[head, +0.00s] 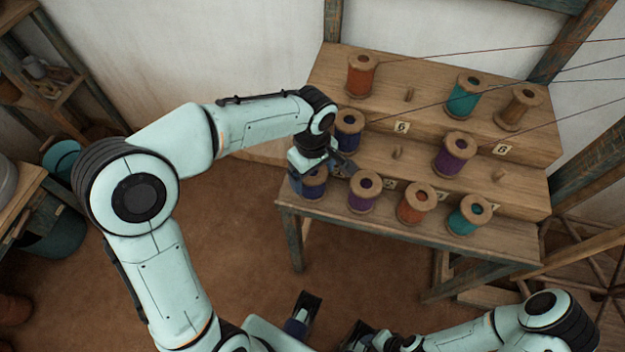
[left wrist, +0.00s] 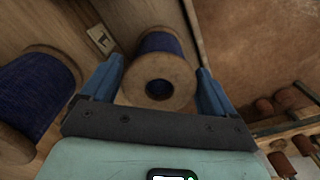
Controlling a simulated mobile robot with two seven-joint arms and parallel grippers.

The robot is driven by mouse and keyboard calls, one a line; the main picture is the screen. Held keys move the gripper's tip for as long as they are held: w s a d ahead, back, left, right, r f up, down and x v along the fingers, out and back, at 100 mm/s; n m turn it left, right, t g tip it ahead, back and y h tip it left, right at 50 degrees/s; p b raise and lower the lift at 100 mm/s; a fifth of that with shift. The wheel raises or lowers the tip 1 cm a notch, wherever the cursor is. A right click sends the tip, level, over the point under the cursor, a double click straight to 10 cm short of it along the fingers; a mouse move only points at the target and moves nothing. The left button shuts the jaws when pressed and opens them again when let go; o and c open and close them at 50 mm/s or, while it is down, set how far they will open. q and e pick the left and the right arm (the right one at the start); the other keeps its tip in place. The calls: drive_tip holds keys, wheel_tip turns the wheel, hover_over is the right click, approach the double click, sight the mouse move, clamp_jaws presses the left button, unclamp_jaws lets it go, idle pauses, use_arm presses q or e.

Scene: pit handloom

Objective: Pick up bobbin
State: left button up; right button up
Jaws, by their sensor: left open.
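A blue bobbin (head: 313,187) with wooden ends stands at the left end of the stand's lowest step, partly hidden by my left gripper (head: 325,168). In the left wrist view the same blue bobbin (left wrist: 160,48) shows between the two blue fingers of my open left gripper (left wrist: 158,82), with its round wooden end towards the camera. The fingers lie on either side of it; contact cannot be made out. A second blue bobbin (head: 349,127) stands one step higher; it fills the left of the wrist view (left wrist: 38,92). My right gripper (head: 365,338) is at the bottom edge, partly cut off.
The stepped wooden stand (head: 400,215) also holds purple (head: 362,192), orange (head: 415,203) and teal (head: 468,215) bobbins along the front. More bobbins and bare pegs stand behind. Threads (head: 480,52) stretch to the upper right. The floor (head: 230,240) left of the stand is clear.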

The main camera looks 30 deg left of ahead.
use_arm(q)
drive_tip(key=shift+f, duration=0.6)
drive_tip(key=c, duration=0.8)
drive_tip(key=shift+r, duration=0.1)
drive_tip(key=shift+c, duration=0.2)
